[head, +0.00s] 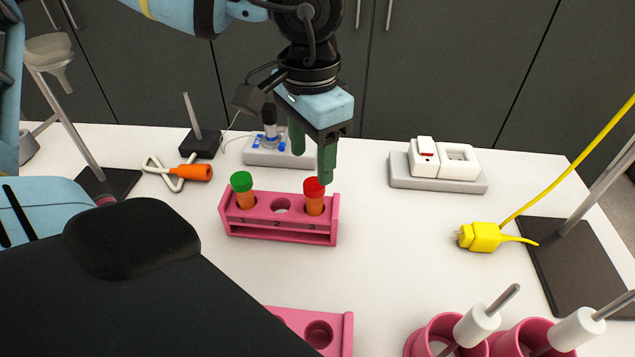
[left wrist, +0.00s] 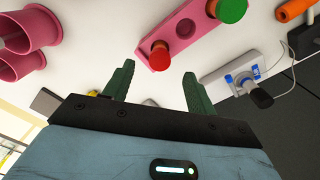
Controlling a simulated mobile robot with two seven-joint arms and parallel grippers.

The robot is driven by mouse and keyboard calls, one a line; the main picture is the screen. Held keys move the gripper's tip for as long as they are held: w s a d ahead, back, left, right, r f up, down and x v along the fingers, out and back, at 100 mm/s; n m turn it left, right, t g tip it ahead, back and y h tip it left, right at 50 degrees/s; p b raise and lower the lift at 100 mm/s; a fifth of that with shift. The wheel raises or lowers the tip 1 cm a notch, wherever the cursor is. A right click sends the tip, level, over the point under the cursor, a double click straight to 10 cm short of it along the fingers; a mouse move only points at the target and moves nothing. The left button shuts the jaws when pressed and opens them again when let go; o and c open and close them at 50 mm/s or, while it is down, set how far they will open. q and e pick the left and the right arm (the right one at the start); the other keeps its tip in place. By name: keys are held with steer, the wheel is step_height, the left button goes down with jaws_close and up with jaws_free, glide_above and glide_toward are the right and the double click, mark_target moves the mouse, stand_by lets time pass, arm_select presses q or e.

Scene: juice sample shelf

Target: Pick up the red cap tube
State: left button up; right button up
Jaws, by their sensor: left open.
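The red cap tube (head: 314,198) stands upright in hole 3, at the right end of the pink rack (head: 280,237). Its red cap also shows in the left wrist view (left wrist: 160,54), ahead of the fingertips and about midway between them. My left gripper (head: 312,152) has green fingers, open and empty, just behind and above the red cap in the head view. In the left wrist view the open fingers (left wrist: 158,85) are apart from the tube. My right gripper is not in view.
A green cap tube (head: 243,190) stands in hole 1; the middle hole is empty. Behind are a grey block with blue parts (head: 262,156) and a white switch and socket (head: 440,160). A second pink rack (head: 345,335) and pink cups (head: 440,335) are in front.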

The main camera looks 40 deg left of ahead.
mark_target(314, 184)
arm_select(q)
steer(key=shift+s+d, duration=0.1)
steer(key=shift+s, duration=0.05)
steer(key=shift+f, duration=0.3)
steer(key=shift+w+f+p, duration=0.2)
steer(key=shift+f+p, duration=0.1)
steer(key=shift+f, duration=1.5)
steer(key=shift+w+f+p, duration=0.15)
steer(key=shift+f+p, duration=0.15)
steer(key=shift+f, duration=1.45)
steer(key=c, duration=1.1)
step_height(314, 184, up, 10)
steer(key=shift+r+b, duration=0.1)
steer(key=shift+b, duration=0.35)
